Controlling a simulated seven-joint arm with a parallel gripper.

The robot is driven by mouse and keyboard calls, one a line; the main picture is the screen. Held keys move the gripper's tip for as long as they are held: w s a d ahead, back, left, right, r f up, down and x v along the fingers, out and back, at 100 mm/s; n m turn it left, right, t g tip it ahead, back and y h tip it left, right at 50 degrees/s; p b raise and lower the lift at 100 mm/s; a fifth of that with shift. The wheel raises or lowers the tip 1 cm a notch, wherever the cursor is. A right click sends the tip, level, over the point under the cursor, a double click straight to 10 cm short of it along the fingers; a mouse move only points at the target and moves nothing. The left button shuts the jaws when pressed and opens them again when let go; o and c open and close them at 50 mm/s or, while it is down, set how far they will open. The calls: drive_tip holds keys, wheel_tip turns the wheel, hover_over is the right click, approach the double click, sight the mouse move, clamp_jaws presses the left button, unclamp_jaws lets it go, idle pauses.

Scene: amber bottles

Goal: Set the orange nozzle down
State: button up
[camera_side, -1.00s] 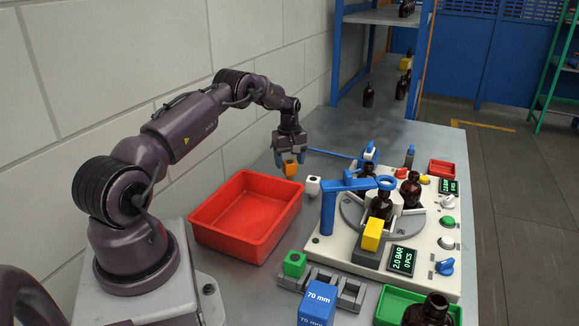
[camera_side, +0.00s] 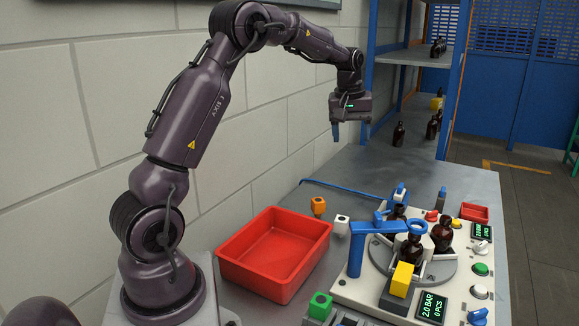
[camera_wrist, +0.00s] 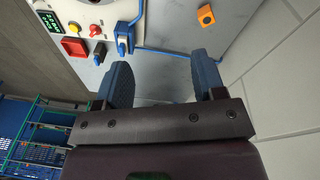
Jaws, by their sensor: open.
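The orange nozzle (camera_side: 318,206) is a small orange block with a dark hole. It rests on the grey table behind the red tray, next to a white nozzle (camera_side: 341,225). In the wrist view the orange nozzle (camera_wrist: 206,15) lies at the top, beyond my fingers and apart from them. My gripper (camera_side: 350,133) is raised well above the table near the wall. Its two blue fingers (camera_wrist: 164,80) are spread in the wrist view, with nothing between them.
An empty red tray (camera_side: 230,269) stands in front of the orange nozzle. To the right is a white machine (camera_side: 350,290) with a turntable, brown bottles and a blue arm. A blue hose (camera_side: 345,190) runs along the table. The wall is close on the left.

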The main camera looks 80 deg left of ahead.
drive_tip(key=s+d+r+m+t, duration=0.1)
drive_tip(key=s+d+r+m, duration=0.3)
drive_tip(key=d, duration=0.4)
drive_tip(key=s+d+r+m+t, duration=0.1)
drive_tip(key=s+d+r+m, duration=0.1)
drive_tip(key=s+d+r, duration=0.5)
drive_tip(key=s+d+f+m+t, duration=0.1)
drive_tip(key=s+d+f+m, duration=0.2)
drive_tip(key=s+d, duration=0.2)
drive_tip(key=s+d+f+m+t, duration=0.1)
drive_tip(key=s+d+f+m, duration=0.1)
drive_tip(key=s+d, duration=0.4)
drive_tip(key=shift+s+f+m+h, duration=0.35)
drive_tip(key=shift+f+m+h, duration=0.05)
drive_tip(key=shift+m, duration=0.5)
